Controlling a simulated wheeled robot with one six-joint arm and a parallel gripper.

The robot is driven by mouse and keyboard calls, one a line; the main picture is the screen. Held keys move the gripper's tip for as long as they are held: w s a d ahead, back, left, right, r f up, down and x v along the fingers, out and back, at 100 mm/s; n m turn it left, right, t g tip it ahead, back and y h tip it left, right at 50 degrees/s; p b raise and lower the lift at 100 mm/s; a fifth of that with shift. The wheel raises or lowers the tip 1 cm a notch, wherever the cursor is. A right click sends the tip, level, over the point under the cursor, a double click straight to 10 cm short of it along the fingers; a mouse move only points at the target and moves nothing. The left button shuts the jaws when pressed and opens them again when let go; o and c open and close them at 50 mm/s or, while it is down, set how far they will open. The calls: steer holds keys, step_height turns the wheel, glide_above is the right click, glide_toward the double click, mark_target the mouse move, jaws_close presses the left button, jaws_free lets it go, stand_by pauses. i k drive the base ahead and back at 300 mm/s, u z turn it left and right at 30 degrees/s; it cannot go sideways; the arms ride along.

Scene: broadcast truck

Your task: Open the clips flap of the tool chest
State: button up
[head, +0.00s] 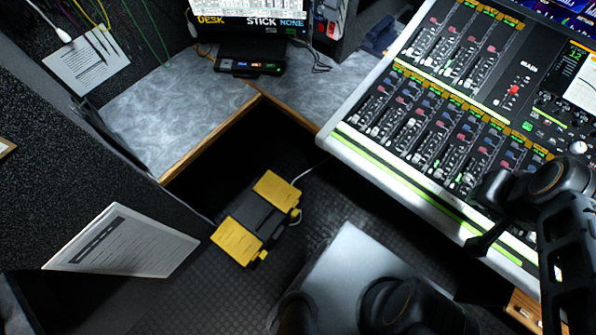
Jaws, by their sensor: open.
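I cannot pick out the tool chest or its clips flap in the head view. My gripper (487,238) shows only as a dark shape at the right, over the front edge of the mixing console. It is open, and I see nothing held in it. Its fingers are dark and hard to tell apart from the wrist.
The mixing console (352,147) fills the upper right. A grey worktop (175,110) bears a small black box (250,65). A yellow and black pedal unit (240,240) lies on the dark floor. A white sheet (120,243) is at the left. A wooden edge (524,308) shows bottom right.

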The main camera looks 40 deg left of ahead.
mark_target(279, 192)
steer(key=u, duration=1.85)
steer(key=k, duration=0.45)
steer(key=u, duration=0.75)
steer(key=i, duration=0.4)
